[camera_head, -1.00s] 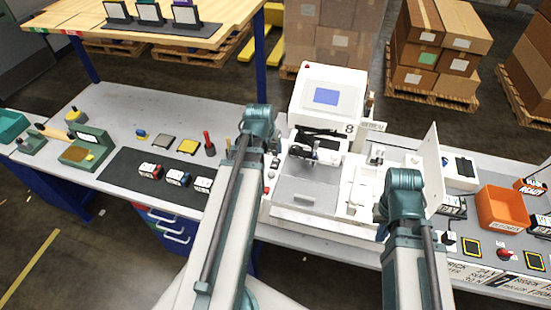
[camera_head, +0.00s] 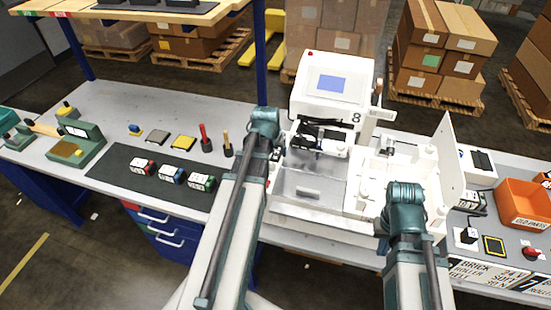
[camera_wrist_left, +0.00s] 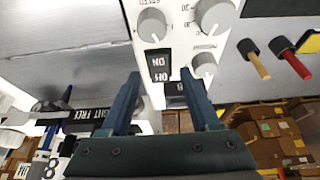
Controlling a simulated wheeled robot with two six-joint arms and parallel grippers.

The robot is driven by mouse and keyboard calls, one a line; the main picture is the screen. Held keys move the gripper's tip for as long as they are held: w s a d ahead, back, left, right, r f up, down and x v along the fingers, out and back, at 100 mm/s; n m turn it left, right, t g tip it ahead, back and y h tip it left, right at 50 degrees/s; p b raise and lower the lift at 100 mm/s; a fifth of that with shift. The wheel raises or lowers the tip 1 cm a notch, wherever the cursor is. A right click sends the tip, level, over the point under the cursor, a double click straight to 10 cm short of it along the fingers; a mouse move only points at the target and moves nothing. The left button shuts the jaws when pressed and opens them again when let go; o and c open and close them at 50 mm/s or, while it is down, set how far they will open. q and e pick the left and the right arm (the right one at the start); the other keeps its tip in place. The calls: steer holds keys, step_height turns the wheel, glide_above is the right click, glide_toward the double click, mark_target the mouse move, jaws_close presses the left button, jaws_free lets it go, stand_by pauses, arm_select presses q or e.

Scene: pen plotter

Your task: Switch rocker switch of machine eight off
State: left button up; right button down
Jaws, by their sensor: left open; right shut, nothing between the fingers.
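Machine eight (camera_head: 331,86) is the white machine with a blue screen and an "8" in the head view. In the left wrist view its white control panel shows upside down, with grey knobs and a black rocker switch (camera_wrist_left: 158,66) marked ON and OFF. I cannot tell which side is pressed in. My left gripper (camera_wrist_left: 165,92) is open and empty, its fingers over the panel on either side of the switch's lower end, apparently not touching it. My right gripper (camera_head: 383,246) is mostly hidden by its own arm, low in front of the machine's right part; it appears shut and empty.
A red and a yellow-handled tool (camera_head: 205,138) stand left of the machine. Several small boxes lie on a dark mat (camera_head: 112,164). An upright white panel (camera_head: 446,160) and an orange bin (camera_head: 524,203) are at the right. The bench's back left is mostly clear.

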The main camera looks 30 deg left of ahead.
arm_select(q)
steer(key=shift+w+f, duration=0.15)
steer(key=shift+f, duration=0.3)
steer(key=shift+r, duration=0.1)
